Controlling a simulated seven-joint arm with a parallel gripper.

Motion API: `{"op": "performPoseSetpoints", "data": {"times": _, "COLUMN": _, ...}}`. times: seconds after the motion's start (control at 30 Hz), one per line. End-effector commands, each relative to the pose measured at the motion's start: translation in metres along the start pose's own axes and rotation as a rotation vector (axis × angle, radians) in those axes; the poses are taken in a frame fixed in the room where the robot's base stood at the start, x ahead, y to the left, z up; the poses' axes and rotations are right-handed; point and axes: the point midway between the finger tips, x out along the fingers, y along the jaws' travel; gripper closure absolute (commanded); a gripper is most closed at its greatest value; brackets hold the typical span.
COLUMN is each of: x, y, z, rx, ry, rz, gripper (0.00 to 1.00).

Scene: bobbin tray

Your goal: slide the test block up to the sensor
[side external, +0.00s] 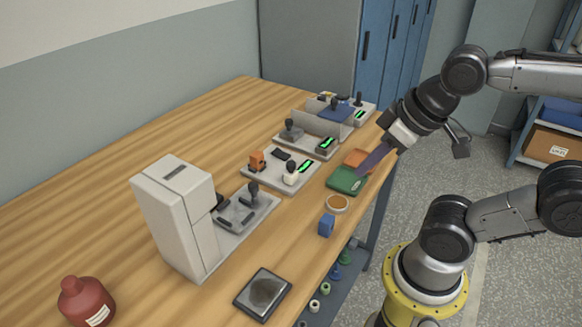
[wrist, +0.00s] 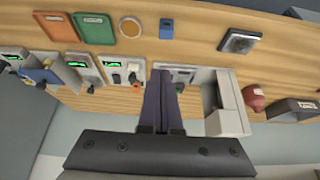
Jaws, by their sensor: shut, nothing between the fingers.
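No label marks the test block or the sensor, so I cannot tell which pieces they are. A blue block (side external: 326,225) stands alone near the table's front edge; it also shows in the wrist view (wrist: 166,28). The closed fingers also show in the wrist view (wrist: 164,75).
An orange tray (side external: 358,158), the green tray (side external: 343,180) and a round dish (side external: 337,204) lie along the front edge. A white machine (side external: 178,215), a dark-framed pad (side external: 263,293) and a red bottle (side external: 86,302) are nearer the camera.

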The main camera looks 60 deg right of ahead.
Motion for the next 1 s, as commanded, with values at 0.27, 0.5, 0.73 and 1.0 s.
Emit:
{"op": "performPoseSetpoints", "data": {"times": 0.27, "x": -0.001, "y": -0.002, "z": -0.001, "rx": 0.212, "ry": 0.004, "rz": -0.009, "gripper": 1.00}}
{"op": "performPoseSetpoints", "data": {"times": 0.5, "x": -0.003, "y": -0.010, "z": -0.015, "rx": 0.690, "ry": 0.002, "rz": -0.055, "gripper": 1.00}}
{"op": "performPoseSetpoints", "data": {"times": 0.73, "x": 0.002, "y": -0.010, "z": -0.034, "rx": 1.221, "ry": -0.042, "rz": -0.070, "gripper": 1.00}}
{"op": "performPoseSetpoints", "data": {"times": 1.0, "x": 0.018, "y": 0.006, "z": -0.060, "rx": 1.909, "ry": -0.107, "rz": -0.039, "gripper": 1.00}}
